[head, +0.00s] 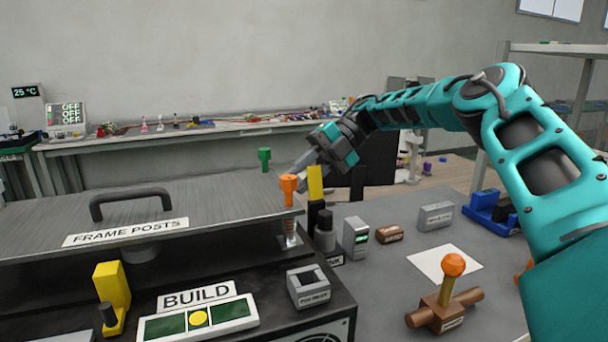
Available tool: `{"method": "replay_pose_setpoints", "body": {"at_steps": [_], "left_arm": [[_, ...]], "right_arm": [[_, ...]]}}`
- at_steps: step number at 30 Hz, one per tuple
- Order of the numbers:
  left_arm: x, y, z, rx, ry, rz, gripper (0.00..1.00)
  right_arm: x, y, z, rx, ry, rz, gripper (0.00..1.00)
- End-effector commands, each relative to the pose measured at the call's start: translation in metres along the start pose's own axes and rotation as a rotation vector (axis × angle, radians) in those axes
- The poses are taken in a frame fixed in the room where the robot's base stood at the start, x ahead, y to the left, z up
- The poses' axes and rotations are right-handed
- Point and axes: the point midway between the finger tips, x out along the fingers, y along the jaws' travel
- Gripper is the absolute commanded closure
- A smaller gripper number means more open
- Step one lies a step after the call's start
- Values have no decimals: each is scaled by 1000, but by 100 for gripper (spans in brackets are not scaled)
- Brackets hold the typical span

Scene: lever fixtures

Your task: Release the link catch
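A yellow upright piece (315,183) on a black stem stands at the right end of the grey machine. Beside its foot is a small plate (335,261) whose partly hidden label seems to end in "NK"; I cannot tell for sure that this is the link catch. My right gripper (302,164) reaches in from the right, just behind and above the yellow piece and an orange-topped post (289,186). Its grey fingers point down-left; whether they touch anything or are open is unclear. My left gripper is not in view.
A metal lid with a black handle (130,198) and "FRAME POSTS" label lies left. A green post (264,158) stands behind. A yellow bracket (112,290) and "BUILD" panel (198,318) are in front. An orange-knobbed brown lever (447,305) and small boxes occupy the right table.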

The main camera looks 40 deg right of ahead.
Motion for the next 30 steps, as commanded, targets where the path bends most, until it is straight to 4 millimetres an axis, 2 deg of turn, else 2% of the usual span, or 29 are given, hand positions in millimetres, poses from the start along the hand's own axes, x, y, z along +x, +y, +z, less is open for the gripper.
{"method": "replay_pose_setpoints", "body": {"at_steps": [5, 15, 21, 30], "left_arm": [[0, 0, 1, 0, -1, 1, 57], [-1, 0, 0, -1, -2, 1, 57], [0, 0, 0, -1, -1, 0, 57], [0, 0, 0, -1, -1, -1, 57]], "right_arm": [[-8, 0, 1, 0, -3, 0, 75], [-53, -1, 1, 2, -3, -1, 75], [-67, -3, 2, 10, -5, 1, 75], [-75, 0, 0, 0, -2, -1, 75]]}}
